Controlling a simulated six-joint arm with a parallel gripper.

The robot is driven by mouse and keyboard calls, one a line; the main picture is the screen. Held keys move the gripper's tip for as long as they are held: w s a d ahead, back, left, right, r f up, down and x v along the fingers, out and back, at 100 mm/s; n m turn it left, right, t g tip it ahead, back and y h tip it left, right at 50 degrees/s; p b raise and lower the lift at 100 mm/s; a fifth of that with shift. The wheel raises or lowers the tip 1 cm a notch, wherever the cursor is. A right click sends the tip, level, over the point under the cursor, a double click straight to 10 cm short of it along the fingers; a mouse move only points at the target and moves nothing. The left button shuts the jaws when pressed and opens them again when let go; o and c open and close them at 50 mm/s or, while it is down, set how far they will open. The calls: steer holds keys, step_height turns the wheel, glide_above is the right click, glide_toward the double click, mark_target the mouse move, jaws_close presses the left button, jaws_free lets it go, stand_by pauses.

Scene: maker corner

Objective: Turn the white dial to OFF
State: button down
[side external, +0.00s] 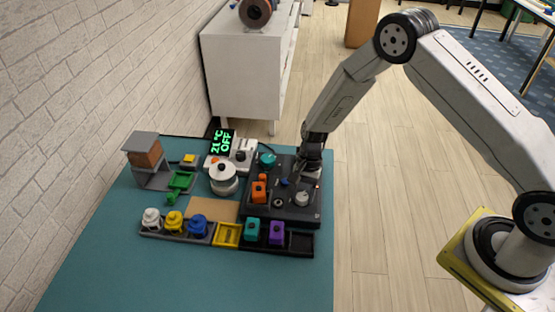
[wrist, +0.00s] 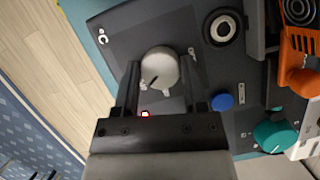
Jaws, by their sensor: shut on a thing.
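The white dial (wrist: 160,67) sits on a dark panel (wrist: 105,20). A short dark pointer mark on its face points toward the lower left in the wrist view. My gripper (wrist: 159,80) has one finger on each side of the dial and is shut on it. In the side view the dial (side external: 302,199) shows at the right part of the panel, with my gripper (side external: 304,182) coming down from above. Small light labels lie around the dial, too small to read. A red light (wrist: 145,114) glows beside it.
A green display (side external: 222,142) at the back reads 21°C OFF. A tray of coloured pieces (side external: 228,235) lies in front.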

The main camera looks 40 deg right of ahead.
steer(key=n+g+h, duration=0.1)
steer(key=n, duration=0.3)
steer(key=shift+w, duration=0.1)
steer(key=n+h, duration=0.1)
steer(key=n, duration=0.2)
steer(key=shift+a+n+g, duration=0.1)
steer(key=shift+n+g, duration=0.2)
steer(key=shift+g, duration=0.1)
steer(key=n+h, duration=0.1)
steer(key=n, duration=0.2)
steer(key=shift+n+h, duration=0.3)
steer(key=shift+h, duration=0.1)
steer(key=n+h, duration=0.1)
steer(key=n, duration=0.2)
steer(key=shift+a+r+n, duration=0.1)
steer(key=shift+a+n, duration=0.05)
steer(key=shift+n, duration=0.15)
steer(key=n+h, duration=0.1)
steer(key=n, duration=0.2)
steer(key=n+t+h, duration=0.1)
steer(key=n, duration=0.3)
steer(key=shift+a+t+h, duration=0.1)
steer(key=shift+t+h, duration=0.2)
steer(key=n+t, duration=0.1)
steer(key=n, duration=0.3)
steer(key=shift+h, duration=0.3)
steer(key=shift+n+t, duration=0.8)
steer(key=shift+n, duration=1)
